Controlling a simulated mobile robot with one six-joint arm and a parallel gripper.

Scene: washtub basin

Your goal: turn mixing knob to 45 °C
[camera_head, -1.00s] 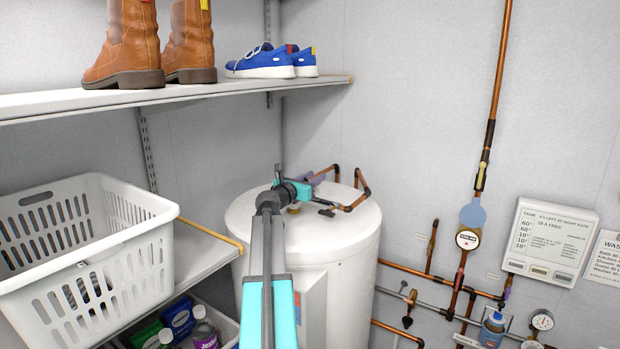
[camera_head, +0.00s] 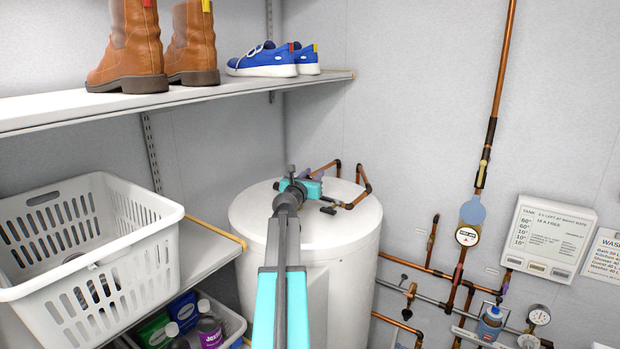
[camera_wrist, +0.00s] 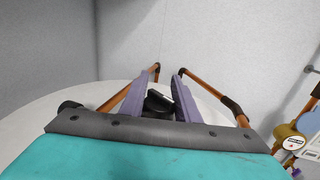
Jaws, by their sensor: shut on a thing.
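My gripper (camera_head: 325,170) is over the top of the white tank (camera_head: 305,228). In the wrist view its two purple fingers (camera_wrist: 160,100) are shut on a black knob (camera_wrist: 157,103) between the copper pipes. Most of the knob is hidden by the fingers and the gripper body, and no scale or pointer on it can be read. In the head view the knob is hidden behind my gripper.
Copper pipes (camera_head: 362,186) rise beside my gripper. A white shelf (camera_head: 200,92) with boots and blue shoes is at upper left, above a white basket (camera_head: 90,240). A display panel (camera_head: 548,237) and gauges are on the right wall.

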